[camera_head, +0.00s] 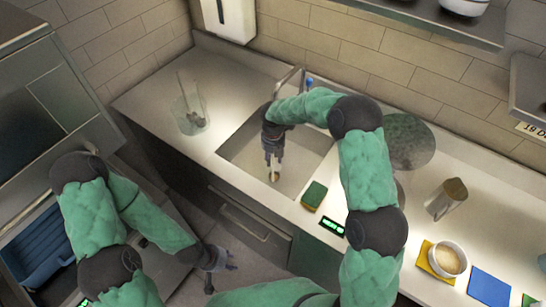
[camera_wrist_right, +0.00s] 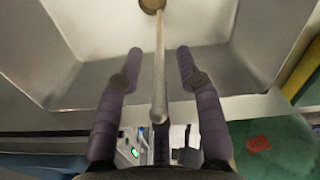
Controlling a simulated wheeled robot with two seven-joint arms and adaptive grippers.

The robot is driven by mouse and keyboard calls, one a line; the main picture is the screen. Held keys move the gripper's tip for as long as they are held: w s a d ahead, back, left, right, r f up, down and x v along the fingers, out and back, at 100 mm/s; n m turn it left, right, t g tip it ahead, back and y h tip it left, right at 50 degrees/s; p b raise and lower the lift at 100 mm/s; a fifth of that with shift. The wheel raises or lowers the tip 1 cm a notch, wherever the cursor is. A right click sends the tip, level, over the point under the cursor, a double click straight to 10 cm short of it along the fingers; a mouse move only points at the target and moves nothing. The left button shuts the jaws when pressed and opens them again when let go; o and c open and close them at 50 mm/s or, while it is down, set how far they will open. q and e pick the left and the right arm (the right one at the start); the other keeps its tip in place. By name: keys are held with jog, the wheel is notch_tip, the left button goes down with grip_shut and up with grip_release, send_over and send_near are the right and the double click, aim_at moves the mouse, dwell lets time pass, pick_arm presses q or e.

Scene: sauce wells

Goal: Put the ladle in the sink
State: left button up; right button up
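The ladle (camera_head: 274,176) is inside the outline of the sink (camera_head: 235,153), near its front side, below my right gripper (camera_head: 273,156). In the right wrist view, the ladle's handle (camera_wrist_right: 159,62) runs between the spread fingers of my right gripper (camera_wrist_right: 159,54), with a gap on both sides. Its round bowl (camera_wrist_right: 152,4) is at the top edge, over the basin (camera_wrist_right: 85,85). I cannot tell whether the ladle touches the basin floor. My left gripper (camera_head: 220,275) is open and empty, low in front of the counter.
The faucet (camera_head: 292,78) stands behind the sink. A glass jar with utensils (camera_head: 188,113) stands left of it. A sponge (camera_head: 314,195), a metal pitcher (camera_head: 446,198) and a bowl (camera_head: 449,259) on a yellow cloth are to the right. The counter between jar and sink is clear.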

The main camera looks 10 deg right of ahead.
notch_tip(320, 180, up, 12)
jog(key=shift+r+p, duration=0.15)
jog(key=shift+p, duration=0.6)
dwell(0.3)
